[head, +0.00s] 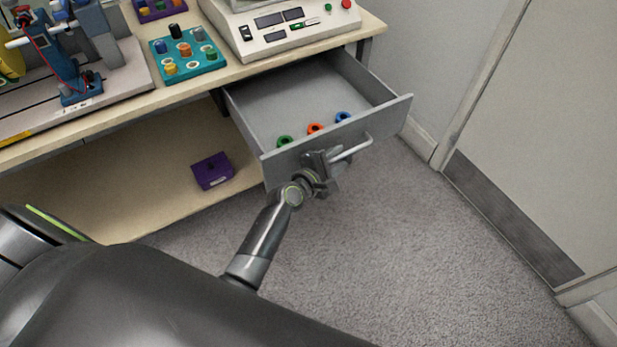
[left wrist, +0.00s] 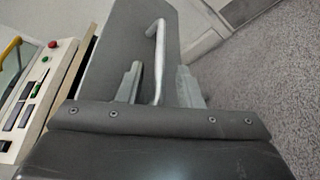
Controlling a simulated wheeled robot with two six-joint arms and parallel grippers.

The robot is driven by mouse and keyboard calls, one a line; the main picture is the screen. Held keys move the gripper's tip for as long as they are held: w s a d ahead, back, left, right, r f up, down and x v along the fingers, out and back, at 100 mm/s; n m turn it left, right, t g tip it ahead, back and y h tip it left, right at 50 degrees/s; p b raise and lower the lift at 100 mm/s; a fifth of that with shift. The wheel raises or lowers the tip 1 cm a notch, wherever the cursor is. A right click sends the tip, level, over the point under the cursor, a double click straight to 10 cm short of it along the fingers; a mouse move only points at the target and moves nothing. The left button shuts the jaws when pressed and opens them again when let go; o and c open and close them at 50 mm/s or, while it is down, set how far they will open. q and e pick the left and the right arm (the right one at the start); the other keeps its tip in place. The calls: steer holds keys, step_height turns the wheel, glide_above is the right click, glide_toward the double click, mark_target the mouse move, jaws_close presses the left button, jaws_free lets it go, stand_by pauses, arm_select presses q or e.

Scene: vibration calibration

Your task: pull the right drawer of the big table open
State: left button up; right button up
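The right drawer (head: 390,112) of the big table (head: 108,128) stands pulled well out in the head view. Its inside shows, with a green, an orange and a blue ring along the front. A pale bar handle (head: 352,151) is on its front panel. My left gripper (head: 328,164) is at the handle's left part. In the left wrist view the handle (left wrist: 160,50) runs between the two fingers of my left gripper (left wrist: 160,88), with a gap on each side, so the gripper looks open around it. My right gripper is not in view.
A control box (head: 285,30) with buttons and a teal tray (head: 188,66) of coloured pegs stand on the tabletop. A purple block (head: 212,171) lies on the lower shelf. A door (head: 545,140) is at the right. The carpet (head: 400,250) before the drawer is clear.

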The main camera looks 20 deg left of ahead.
arm_select(q)
steer(key=v, duration=1.4)
steer(key=shift+s+r, duration=0.15)
steer(key=shift+s, duration=0.2)
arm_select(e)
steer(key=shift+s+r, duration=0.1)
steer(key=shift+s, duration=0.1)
arm_select(q)
steer(key=shift+a, duration=0.1)
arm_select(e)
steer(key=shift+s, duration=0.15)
